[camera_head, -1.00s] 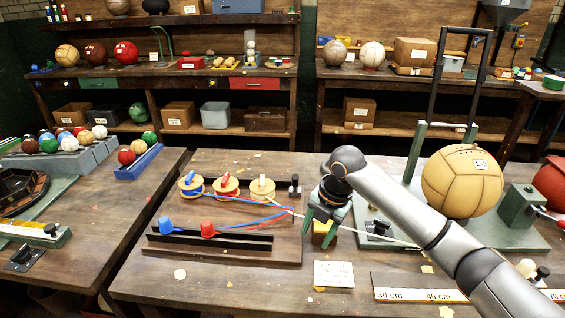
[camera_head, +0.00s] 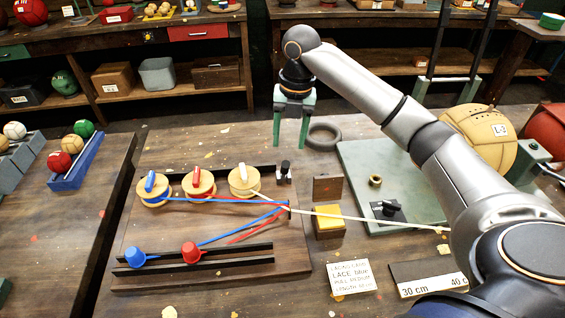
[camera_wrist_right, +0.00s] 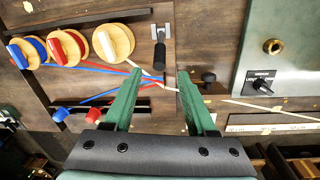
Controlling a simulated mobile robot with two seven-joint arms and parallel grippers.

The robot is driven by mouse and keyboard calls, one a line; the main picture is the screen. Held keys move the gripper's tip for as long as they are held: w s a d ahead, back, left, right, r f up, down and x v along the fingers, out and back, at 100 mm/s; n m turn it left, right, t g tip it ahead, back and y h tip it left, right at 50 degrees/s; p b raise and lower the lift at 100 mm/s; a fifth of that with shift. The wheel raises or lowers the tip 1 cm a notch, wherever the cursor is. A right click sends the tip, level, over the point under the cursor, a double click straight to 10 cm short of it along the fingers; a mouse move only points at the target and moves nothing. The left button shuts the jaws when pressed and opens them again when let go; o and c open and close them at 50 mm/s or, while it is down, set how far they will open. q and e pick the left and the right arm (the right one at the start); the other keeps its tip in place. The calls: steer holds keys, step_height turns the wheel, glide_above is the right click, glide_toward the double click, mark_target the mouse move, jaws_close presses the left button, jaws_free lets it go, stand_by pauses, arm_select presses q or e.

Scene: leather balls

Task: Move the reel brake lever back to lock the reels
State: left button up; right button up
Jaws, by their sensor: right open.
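The reel brake lever (camera_head: 284,172) is a small black-handled lever on a metal mount, at the back right corner of the wooden reel board (camera_head: 150,225). It stands beside the reel with the white cord (camera_head: 243,180). In the wrist view the lever (camera_wrist_right: 160,52) shows its black grip ahead of the fingertips. My right gripper (camera_head: 291,143) is open and empty, green fingers pointing down. In the head view it appears above and beyond the lever, apart from it. It also shows in the wrist view (camera_wrist_right: 161,77). My left gripper is not in view.
Reels with blue (camera_head: 154,188) and red (camera_head: 199,183) cords stand left of the lever. Cords run right to a guide; a white one continues past a yellow block (camera_head: 329,221). A green plate (camera_head: 365,160) and a tan ball (camera_head: 478,140) lie right. A dark ring (camera_head: 325,136) lies behind.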

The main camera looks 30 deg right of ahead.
mark_target(285, 166)
steer(key=f, duration=1)
steer(key=shift+w+a+p, duration=0.3)
steer(key=shift+a, duration=0.05)
steer(key=shift+r, duration=0.1)
jaws_close()
stand_by(0.7)
